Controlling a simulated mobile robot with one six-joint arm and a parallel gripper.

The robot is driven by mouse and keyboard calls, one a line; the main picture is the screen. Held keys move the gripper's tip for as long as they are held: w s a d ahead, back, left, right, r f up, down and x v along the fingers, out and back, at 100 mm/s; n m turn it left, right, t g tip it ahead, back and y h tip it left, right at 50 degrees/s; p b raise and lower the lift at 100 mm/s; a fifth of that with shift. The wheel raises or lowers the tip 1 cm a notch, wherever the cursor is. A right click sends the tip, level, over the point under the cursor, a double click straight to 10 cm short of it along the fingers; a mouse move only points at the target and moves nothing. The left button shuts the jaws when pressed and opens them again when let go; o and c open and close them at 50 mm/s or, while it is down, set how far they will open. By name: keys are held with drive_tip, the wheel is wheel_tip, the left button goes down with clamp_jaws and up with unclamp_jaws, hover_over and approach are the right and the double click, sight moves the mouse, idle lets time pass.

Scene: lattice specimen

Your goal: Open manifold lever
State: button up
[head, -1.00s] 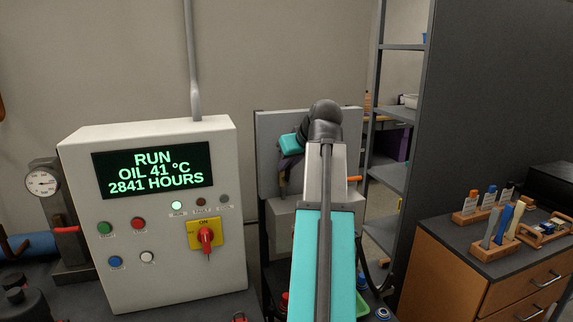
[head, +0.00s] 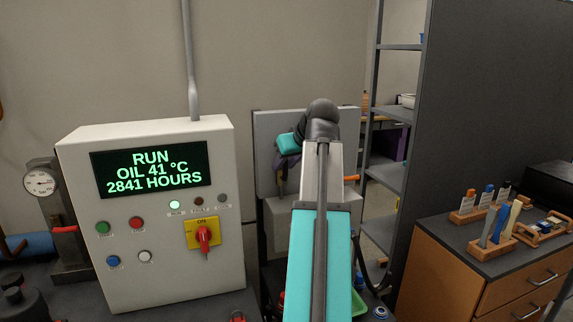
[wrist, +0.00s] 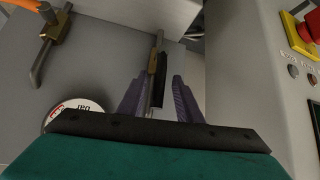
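My gripper (wrist: 158,79) shows its two purple fingers in the wrist view. They are apart, with a slim lever with a dark grip (wrist: 158,88) and a brass part in the gap. I cannot tell whether either finger touches it. In the head view my gripper (head: 283,172) points down in front of the grey manifold panel (head: 268,125), and my arm hides much of that area. An orange-handled lever (head: 351,178) sticks out right of my arm. A brass valve with an orange handle (wrist: 55,27) also shows at the upper left of the wrist view.
A control cabinet (head: 120,285) with a lit screen and red rotary switch (head: 204,238) stands close on the left. A round dial (wrist: 76,113) lies left of my fingers in the wrist view. A drawer unit (head: 470,285) with tool racks stands at the right.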

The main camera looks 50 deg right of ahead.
drive_tip(key=shift+s+r, duration=0.1)
drive_tip(key=b+v, duration=0.2)
drive_tip(key=v, duration=1.1)
drive_tip(key=shift+r, duration=0.15)
drive_tip(key=shift+s, duration=0.1)
